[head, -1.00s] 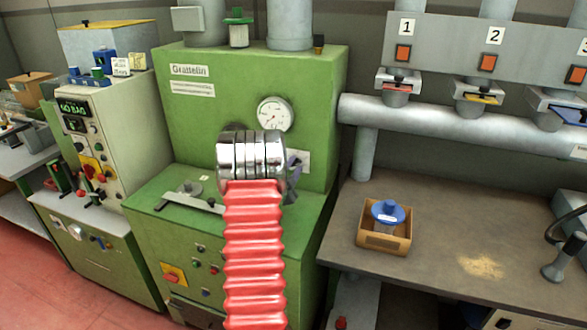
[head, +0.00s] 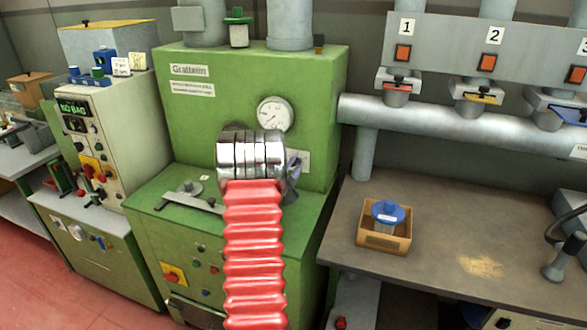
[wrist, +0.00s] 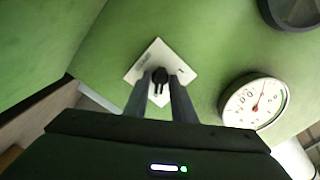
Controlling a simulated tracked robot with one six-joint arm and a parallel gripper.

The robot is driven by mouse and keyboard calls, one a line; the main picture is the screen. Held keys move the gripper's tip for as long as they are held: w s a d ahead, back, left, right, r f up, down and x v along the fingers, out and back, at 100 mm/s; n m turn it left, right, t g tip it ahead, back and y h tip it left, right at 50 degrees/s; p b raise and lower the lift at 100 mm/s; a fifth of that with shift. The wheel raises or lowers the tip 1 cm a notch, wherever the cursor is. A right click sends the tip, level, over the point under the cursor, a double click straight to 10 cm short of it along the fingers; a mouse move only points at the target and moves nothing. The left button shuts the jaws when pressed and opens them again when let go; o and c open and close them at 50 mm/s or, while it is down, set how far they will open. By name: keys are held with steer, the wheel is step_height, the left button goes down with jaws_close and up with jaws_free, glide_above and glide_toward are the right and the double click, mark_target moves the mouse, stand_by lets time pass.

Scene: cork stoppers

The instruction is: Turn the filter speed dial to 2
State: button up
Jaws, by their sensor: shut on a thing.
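The filter speed dial is a small dark knob (wrist: 159,76) on a white square plate (wrist: 146,68), on the green machine's front panel. In the wrist view the two grey fingers of my gripper (wrist: 160,84) reach to the plate and are shut on the knob, one on each side. The plate appears rotated in this view. Its marks are too small to read, so I cannot tell the setting. In the head view the plate (head: 304,158) shows only in part, to the right of my chrome wrist, which hides most of the gripper and knob.
A round white gauge (head: 275,114) sits up and left of the plate, close to my wrist. The green machine's ledge (head: 150,196) with a metal latch lies below. A workbench (head: 440,215) on the right holds a wooden box (head: 384,241) with a blue-lidded jar (head: 388,212).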

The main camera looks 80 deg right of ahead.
steer(key=n, duration=1.1)
stand_by(0.5)
steer(key=o, duration=0.7)
steer(key=shift+o, duration=0.2)
steer(key=w+a, duration=0.1)
steer(key=a, duration=1.2)
steer(key=shift+a, duration=0.35)
steer(key=shift+w+f, duration=0.1)
steer(key=shift+w, duration=0.05)
